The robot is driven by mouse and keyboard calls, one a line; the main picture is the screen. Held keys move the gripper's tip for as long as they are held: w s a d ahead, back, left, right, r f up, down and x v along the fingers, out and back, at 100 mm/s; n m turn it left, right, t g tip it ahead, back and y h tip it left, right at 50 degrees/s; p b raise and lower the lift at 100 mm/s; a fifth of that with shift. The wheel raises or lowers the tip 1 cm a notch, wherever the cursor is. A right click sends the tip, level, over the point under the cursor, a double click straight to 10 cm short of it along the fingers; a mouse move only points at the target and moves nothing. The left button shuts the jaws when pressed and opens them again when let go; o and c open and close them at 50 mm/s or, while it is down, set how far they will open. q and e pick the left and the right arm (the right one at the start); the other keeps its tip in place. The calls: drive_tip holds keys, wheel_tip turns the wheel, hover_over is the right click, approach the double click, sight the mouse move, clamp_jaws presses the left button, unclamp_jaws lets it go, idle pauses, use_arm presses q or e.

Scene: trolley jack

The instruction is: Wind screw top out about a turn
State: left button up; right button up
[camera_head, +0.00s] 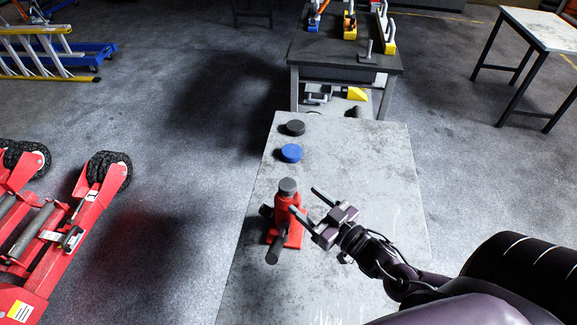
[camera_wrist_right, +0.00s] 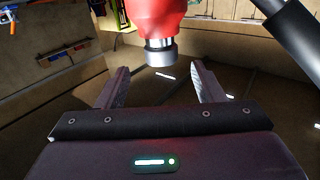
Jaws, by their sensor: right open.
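A red bottle jack (camera_head: 285,226) stands upright on the grey table, with a dark round screw top (camera_head: 288,187) and a dark handle (camera_head: 279,245) angled toward the front. My right gripper (camera_head: 308,201) is open and empty, just to the right of the jack's upper part. In the right wrist view the jack's red body (camera_wrist_right: 155,14) and screw top (camera_wrist_right: 159,55) appear upside down, with the top ahead of the gap between the open fingers (camera_wrist_right: 157,82). The fingers look apart from the screw top. My left gripper is not in view.
A blue disc (camera_head: 291,153) and a black disc (camera_head: 295,127) lie behind the jack on the grey table (camera_head: 350,165). A dark workbench (camera_head: 345,52) with tools stands beyond. The table's right side is mostly clear.

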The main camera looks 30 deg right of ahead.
sight(294, 191)
drive_tip(key=shift+w, duration=0.35)
drive_tip(key=shift+a+p+x, duration=0.2)
drive_tip(key=shift+p+x, duration=0.55)
drive_tip(key=shift+x, duration=2.7)
drive_tip(key=shift+s+r, duration=0.1)
drive_tip(key=c, duration=1)
drive_tip(key=shift+y, duration=0.3)
